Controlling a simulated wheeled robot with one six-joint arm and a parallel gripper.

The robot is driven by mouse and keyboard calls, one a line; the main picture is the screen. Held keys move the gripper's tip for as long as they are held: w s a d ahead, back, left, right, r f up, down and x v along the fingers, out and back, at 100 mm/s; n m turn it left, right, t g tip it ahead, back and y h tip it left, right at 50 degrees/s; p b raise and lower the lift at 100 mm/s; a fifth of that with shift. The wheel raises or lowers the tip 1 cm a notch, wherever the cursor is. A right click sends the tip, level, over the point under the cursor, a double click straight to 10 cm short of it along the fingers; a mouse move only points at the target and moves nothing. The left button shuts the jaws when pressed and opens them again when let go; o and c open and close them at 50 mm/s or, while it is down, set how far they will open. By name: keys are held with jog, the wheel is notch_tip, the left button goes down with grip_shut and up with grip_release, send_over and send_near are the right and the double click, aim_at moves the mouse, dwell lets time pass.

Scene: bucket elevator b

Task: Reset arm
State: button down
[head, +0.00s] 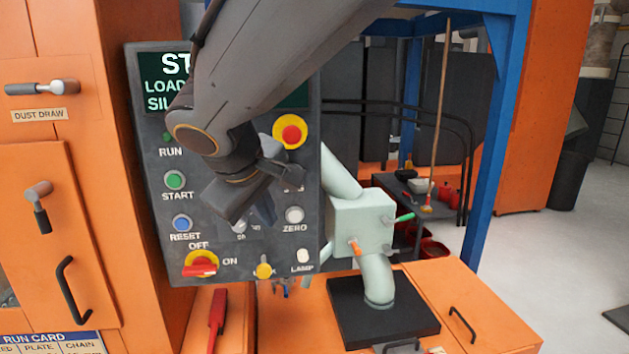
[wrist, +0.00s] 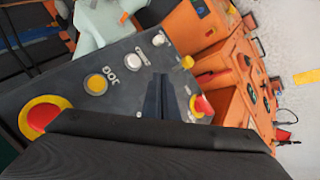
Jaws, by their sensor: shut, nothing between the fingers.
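My gripper (wrist: 158,92) is shut and empty in the wrist view, its dark fingers in front of the grey control panel (wrist: 125,115). In the head view my arm reaches down from the top across the control panel (head: 225,272) and covers part of its screen and middle. My fingers are mostly hidden there behind my wrist. The blue RESET button (head: 182,223) is at the panel's left, below the green START button (head: 174,180). I cannot tell whether my fingers touch the panel.
A red emergency button on yellow (head: 291,133) is at the panel's upper right. A red OFF/ON switch (head: 200,265) is at lower left. A pale green pipe box (head: 362,222) stands right of the panel. An orange cabinet (head: 50,120) is at left. Open floor (head: 560,270) lies at right.

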jog(key=s+d+f+m+g, duration=0.1)
jog(key=d+f+m+g, duration=0.1)
jog(key=d+f, duration=0.55)
jog(key=d+f+m+g, duration=0.2)
jog(key=d+f+m, duration=0.15)
jog(key=d, duration=0.65)
jog(key=s+d+f+m+g, duration=0.2)
jog(key=s+d+f+m, duration=0.4)
jog(key=d, duration=0.8)
notch_tip(320, 180, down, 4)
jog(key=shift+s+r+y, duration=0.1)
jog(key=shift+s+y, duration=0.2)
jog(key=shift+s, duration=0.8)
